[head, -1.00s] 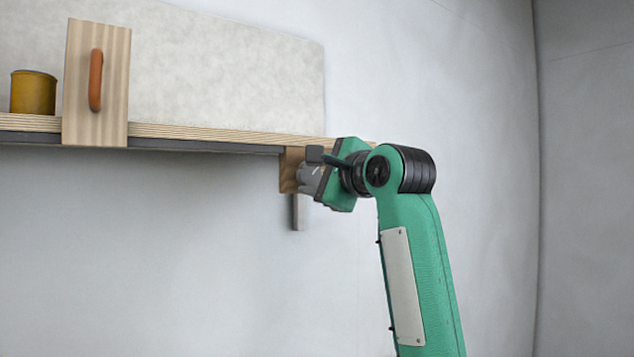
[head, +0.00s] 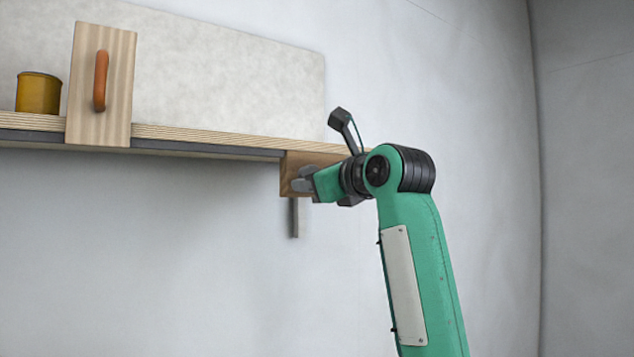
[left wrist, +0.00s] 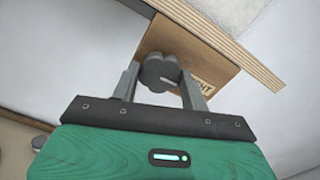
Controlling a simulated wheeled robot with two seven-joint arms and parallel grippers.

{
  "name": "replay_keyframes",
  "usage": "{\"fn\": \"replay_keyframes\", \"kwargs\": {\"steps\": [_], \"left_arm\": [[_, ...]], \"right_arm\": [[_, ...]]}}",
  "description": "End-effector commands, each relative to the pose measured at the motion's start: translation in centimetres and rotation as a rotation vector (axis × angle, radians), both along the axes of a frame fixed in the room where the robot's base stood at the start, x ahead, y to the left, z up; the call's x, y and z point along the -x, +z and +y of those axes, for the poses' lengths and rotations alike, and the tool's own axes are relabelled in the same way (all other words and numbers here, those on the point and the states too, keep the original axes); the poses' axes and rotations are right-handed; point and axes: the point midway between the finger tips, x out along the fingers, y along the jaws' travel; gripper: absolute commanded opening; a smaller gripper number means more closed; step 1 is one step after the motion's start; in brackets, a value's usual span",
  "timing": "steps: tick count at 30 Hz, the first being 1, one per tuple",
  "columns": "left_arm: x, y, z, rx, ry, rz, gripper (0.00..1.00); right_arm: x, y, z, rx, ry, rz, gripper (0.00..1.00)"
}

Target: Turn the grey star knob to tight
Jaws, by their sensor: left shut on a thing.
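The grey star knob (left wrist: 158,70) sits on the face of a brown wooden block (left wrist: 190,45) in the left wrist view. A pale pointer line runs toward the knob's lower right edge. Dark lettering on the block is partly hidden behind a finger; I cannot read it all. My left gripper (left wrist: 160,84) is shut on the knob, one finger on each side. In the head view the left gripper (head: 303,184) is at the block (head: 294,160) under the shelf's right end, and its fingers mostly hide the knob. My right gripper is not in view.
The plywood shelf (head: 210,137) runs left from the block. A wooden board with an orange handle (head: 100,82) and a yellow tin (head: 38,93) are at the left. A grey bar (head: 294,218) hangs below the block. The wall to the right is clear.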

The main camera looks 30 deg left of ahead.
Motion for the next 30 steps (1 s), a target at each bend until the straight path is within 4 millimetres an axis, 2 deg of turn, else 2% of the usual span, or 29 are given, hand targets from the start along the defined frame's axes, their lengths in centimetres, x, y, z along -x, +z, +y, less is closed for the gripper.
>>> {"fn": "replay_keyframes", "kwargs": {"steps": [20,21,30], "left_arm": [[0.06,0.31,-0.01,-0.028,0.000,0.048,0.22],[0.06,0.30,-0.01,-0.027,0.000,0.048,0.49],[0.11,0.12,-0.21,-0.025,-0.001,0.048,0.49]], "right_arm": [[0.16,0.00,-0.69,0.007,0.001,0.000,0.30],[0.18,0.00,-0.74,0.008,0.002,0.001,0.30],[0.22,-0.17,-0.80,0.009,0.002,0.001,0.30]]}}
